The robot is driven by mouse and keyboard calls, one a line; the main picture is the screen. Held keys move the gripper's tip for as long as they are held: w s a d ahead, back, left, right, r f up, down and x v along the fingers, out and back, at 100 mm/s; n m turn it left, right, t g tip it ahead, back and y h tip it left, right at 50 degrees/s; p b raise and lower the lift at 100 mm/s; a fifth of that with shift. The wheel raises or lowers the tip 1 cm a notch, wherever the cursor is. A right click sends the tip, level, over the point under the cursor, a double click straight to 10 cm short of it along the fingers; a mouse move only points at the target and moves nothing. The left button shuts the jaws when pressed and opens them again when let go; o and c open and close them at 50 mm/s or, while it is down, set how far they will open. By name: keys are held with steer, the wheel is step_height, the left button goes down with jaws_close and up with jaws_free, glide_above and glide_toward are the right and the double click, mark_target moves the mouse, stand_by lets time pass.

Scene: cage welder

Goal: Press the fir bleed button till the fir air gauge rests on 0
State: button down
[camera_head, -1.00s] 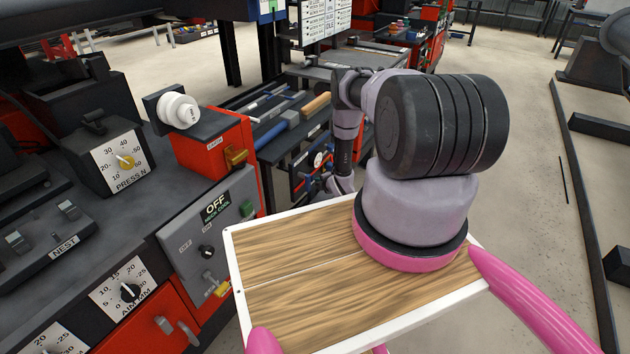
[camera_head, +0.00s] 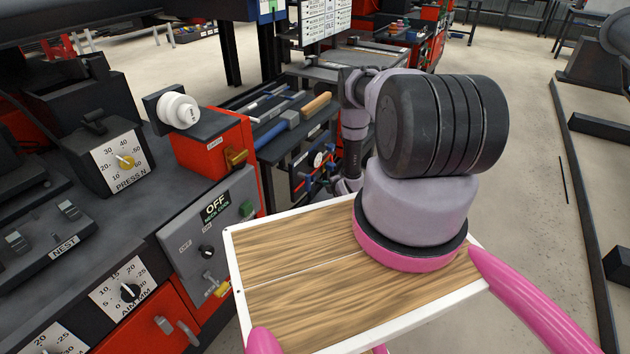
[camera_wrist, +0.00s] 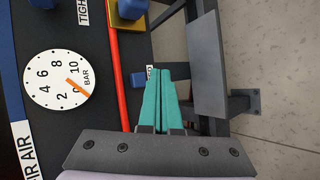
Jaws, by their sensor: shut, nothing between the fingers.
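A round white gauge (camera_wrist: 58,80) marked BAR is at the left of the wrist view, turned on its side. Its orange needle lies close to the 0 mark; I cannot tell if it is exactly on it. The gauge's label (camera_wrist: 24,150) is cut off and ends in "R AIR". A blue button (camera_wrist: 138,79) stands on the dark panel beside a small, partly hidden label. My gripper (camera_wrist: 159,71) has its teal fingers shut and empty, just right of that button; I see no clear contact. In the head view my gripper's fingers cannot be made out.
A red stripe (camera_wrist: 120,75) runs along the panel left of the button. A yellow-based blue part (camera_wrist: 130,10) is farther up. A grey metal bracket (camera_wrist: 206,65) stands close right of my fingers.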

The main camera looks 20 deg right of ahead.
steer(key=shift+s+d, duration=0.85)
steer(key=shift+s, duration=0.3)
